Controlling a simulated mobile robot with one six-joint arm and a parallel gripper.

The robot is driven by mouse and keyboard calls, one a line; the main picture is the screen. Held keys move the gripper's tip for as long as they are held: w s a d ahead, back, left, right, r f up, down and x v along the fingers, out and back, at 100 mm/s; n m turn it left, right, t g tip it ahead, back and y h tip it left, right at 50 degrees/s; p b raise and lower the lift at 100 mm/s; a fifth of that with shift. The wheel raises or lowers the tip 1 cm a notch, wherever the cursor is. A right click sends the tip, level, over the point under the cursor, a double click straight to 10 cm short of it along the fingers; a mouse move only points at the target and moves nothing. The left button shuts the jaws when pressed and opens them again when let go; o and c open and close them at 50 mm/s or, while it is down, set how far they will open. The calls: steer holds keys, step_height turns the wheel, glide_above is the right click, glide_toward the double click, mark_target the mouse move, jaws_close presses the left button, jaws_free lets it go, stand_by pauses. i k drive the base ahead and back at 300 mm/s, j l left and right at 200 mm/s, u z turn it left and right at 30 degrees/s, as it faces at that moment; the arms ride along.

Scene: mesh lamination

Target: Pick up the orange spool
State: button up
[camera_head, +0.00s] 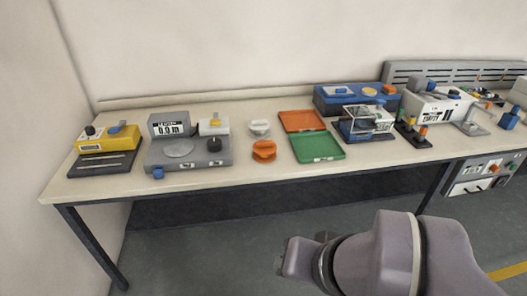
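The orange spool (264,151) stands on the workbench, just left of the green tray. A white spool (259,128) stands right behind it. My arm reaches in from the lower right, in front of the bench and well short of the spool. The end of my arm (297,257) shows at the lower middle, but the fingers cannot be made out, so its opening is not clear. Nothing is seen held.
The green tray (318,146) and an orange tray (302,120) lie right of the spools. A grey device with a display (188,152) and a yellow device (107,140) stand left. A blue machine (357,100) and a white machine (437,104) stand right. The front bench edge near the spool is clear.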

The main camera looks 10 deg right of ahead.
mark_target(265, 150)
steer(key=i+u, duration=0.45)
steer(key=i, duration=1.3)
